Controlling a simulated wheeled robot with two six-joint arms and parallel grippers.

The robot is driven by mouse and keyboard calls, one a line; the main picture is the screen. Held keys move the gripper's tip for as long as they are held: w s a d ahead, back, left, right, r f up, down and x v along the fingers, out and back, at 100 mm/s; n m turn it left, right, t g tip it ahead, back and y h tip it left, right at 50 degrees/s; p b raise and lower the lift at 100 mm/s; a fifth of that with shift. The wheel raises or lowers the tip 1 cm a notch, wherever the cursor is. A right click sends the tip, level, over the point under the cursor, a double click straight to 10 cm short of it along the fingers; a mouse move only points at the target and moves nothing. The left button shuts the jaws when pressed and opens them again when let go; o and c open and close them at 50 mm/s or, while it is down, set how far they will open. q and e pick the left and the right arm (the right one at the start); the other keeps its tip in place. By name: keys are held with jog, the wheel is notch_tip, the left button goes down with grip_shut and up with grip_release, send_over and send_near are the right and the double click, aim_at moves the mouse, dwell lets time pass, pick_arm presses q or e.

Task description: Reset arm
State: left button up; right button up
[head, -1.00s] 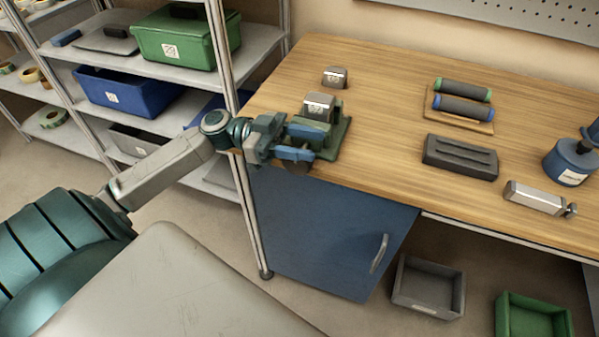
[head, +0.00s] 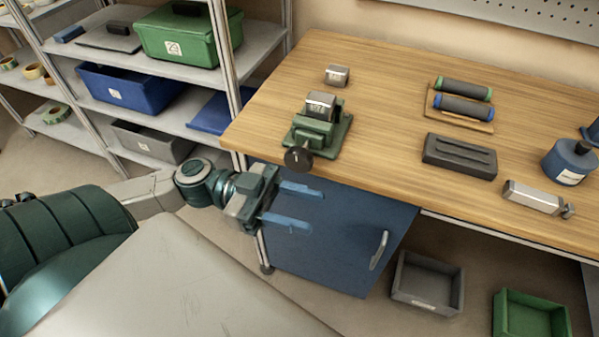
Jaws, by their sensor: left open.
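My left gripper (head: 298,207) is open and empty. Its two blue fingers point right, in front of the blue cabinet door and below the table's front edge. It is apart from the green vise-like device (head: 325,139), which stands on the table near its left front corner. That device holds a grey metal block (head: 320,105) and has a dark round knob (head: 298,159) at its front. My right gripper is not in view.
The wooden table (head: 385,110) carries a small metal block (head: 337,75), two rollers on a board (head: 463,98), a dark slotted block (head: 459,156), a metal bar (head: 532,197) and a blue container (head: 568,162). A shelf post (head: 220,50) stands left. Bins (head: 428,283) lie below.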

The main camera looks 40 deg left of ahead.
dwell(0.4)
